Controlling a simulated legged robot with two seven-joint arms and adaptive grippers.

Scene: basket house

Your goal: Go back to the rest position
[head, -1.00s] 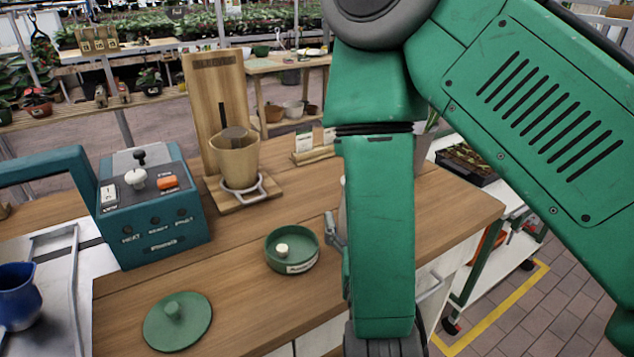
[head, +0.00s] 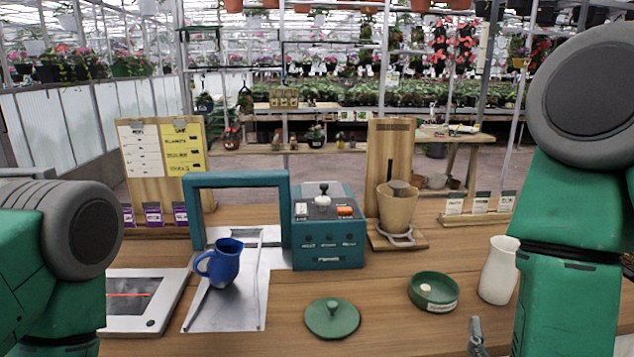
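My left arm enters at the left edge of the head view; its gripper is out of view. My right arm stands upright at the right edge. A small grey metal piece (head: 476,335) beside it, low in the view, looks like part of my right gripper; its fingertips are not clear. A blue pitcher (head: 222,264) stands on the metal plate of the teal machine (head: 328,228). A round green lid (head: 332,318) lies on the wooden table. A green dish (head: 433,291) with a pale item in it and a white vase (head: 498,270) stand to its right.
A wooden stand (head: 388,180) holding a tan cup (head: 397,208) is behind the dish. A flat white device (head: 140,300) with a dark screen lies at left. A notice board (head: 162,165) stands behind. Bare wooden tabletop (head: 400,330) lies between lid and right arm.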

